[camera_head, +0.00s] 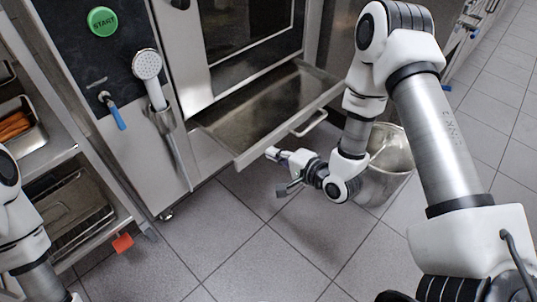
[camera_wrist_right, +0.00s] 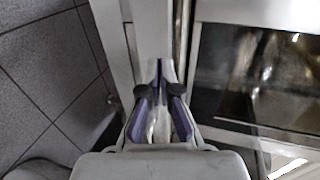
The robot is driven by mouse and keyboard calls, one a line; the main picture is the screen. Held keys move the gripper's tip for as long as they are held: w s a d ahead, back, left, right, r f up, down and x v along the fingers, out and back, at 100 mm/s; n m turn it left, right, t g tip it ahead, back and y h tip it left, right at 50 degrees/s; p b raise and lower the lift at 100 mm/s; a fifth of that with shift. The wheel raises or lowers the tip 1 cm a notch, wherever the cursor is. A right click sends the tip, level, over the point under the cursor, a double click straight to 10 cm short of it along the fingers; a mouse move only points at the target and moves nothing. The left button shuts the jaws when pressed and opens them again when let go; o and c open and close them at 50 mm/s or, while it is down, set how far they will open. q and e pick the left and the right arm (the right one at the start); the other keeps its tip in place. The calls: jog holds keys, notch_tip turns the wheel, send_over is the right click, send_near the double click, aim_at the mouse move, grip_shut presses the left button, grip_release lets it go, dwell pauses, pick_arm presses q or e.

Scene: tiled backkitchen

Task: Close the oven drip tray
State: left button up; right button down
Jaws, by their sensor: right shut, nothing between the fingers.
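The oven drip tray (camera_head: 262,143) is a wide, shallow steel drawer below the oven door, pulled out toward me. Its front carries a bar handle (camera_head: 308,124). My right gripper (camera_head: 275,155) is shut and empty, low in front of the tray's front panel, left of the handle in the picture. In the wrist view the shut fingers (camera_wrist_right: 159,90) point toward the tray's metal edge (camera_wrist_right: 190,75); I cannot tell whether they touch it. The shiny tray inside shows on the right there. My left arm shows at the left edge, its gripper out of frame.
A steel bucket (camera_head: 385,180) stands on the floor behind my right forearm. A rack with food pans (camera_head: 20,130) stands at left. A hand shower (camera_head: 148,68) hangs on the oven's control panel. The tiled floor in front is clear.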

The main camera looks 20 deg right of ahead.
aim_at(225, 127)
jog(key=shift+w+a, duration=0.25)
jog(key=shift+w, duration=0.3)
jog(key=shift+w+a, duration=0.25)
jog(key=shift+w, duration=0.3)
jog(key=w+a, duration=0.2)
jog(key=w, duration=0.3)
jog(key=w+a, duration=0.2)
jog(key=w, duration=0.4)
jog(key=w+a, duration=0.3)
jog(key=w, duration=0.3)
jog(key=shift+w+a, duration=0.1)
jog(key=shift+w, duration=0.1)
jog(key=shift+p, duration=0.3)
